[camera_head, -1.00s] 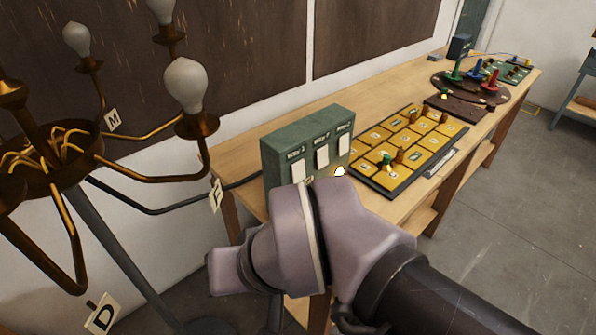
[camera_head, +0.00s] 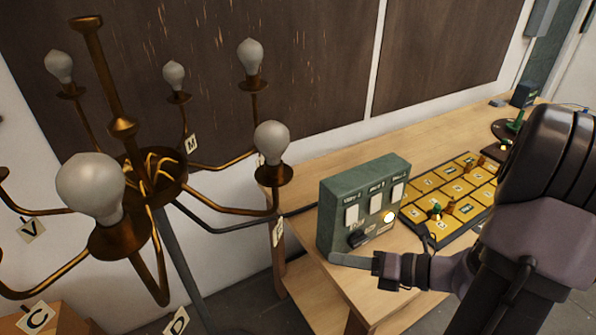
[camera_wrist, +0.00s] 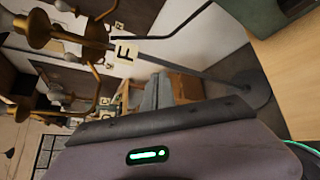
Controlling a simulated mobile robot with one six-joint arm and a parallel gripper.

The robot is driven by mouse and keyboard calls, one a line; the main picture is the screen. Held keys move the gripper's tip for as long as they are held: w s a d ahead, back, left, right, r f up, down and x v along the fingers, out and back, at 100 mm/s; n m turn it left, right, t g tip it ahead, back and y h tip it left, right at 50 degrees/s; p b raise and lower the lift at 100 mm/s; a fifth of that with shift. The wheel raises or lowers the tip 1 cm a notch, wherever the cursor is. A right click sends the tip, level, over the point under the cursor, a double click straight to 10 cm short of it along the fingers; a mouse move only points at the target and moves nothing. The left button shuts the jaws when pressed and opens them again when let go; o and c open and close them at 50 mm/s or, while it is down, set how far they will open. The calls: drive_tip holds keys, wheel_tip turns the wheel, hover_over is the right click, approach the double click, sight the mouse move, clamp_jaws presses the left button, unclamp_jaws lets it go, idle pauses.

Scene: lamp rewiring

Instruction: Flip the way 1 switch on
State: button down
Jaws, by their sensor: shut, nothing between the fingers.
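The green switch box (camera_head: 335,205) stands on the near end of the bench in the head view. Its front has three white rocker switches in a row: left (camera_head: 351,215), middle (camera_head: 376,203) and right (camera_head: 398,193). The small labels above them are too blurred to tell which is way 1. A round lamp (camera_head: 390,217) glows below the right switch, and a black knob (camera_head: 357,239) sits at lower left. My gripper (camera_head: 346,260) is shut and empty, low in front of the box; contact cannot be told. The wrist view shows a corner of the box (camera_wrist: 270,14).
A brass chandelier (camera_head: 122,125) with unlit bulbs and letter tags stands left of the bench. A yellow-tiled board (camera_head: 462,207) with small pegs lies right of the box. A grey stand (camera_wrist: 250,88) shows in the wrist view.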

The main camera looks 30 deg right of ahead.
sight(352, 223)
drive_tip(key=s+d+f+m+t+h, duration=0.2)
drive_tip(key=d+m+h, duration=0.1)
drive_tip(key=d+m, duration=0.3)
drive_tip(key=s+d+f+m+t+h+p, duration=0.1)
drive_tip(key=s+d+f+m+t+h, duration=0.1)
drive_tip(key=d+m, duration=0.5)
drive_tip(key=m+t+h, duration=0.1)
drive_tip(key=h, duration=0.1)
drive_tip(key=shift+s+h, duration=0.3)
drive_tip(key=shift+s, duration=0.1)
drive_tip(key=w, duration=0.4)
drive_tip(key=w+f+b, duration=0.1)
drive_tip(key=w, duration=0.3)
drive_tip(key=w+a+b, duration=0.1)
drive_tip(key=w, duration=0.4)
drive_tip(key=shift+w+f, duration=0.1)
drive_tip(key=shift+f, duration=0.3)
drive_tip(key=shift+w, duration=0.4)
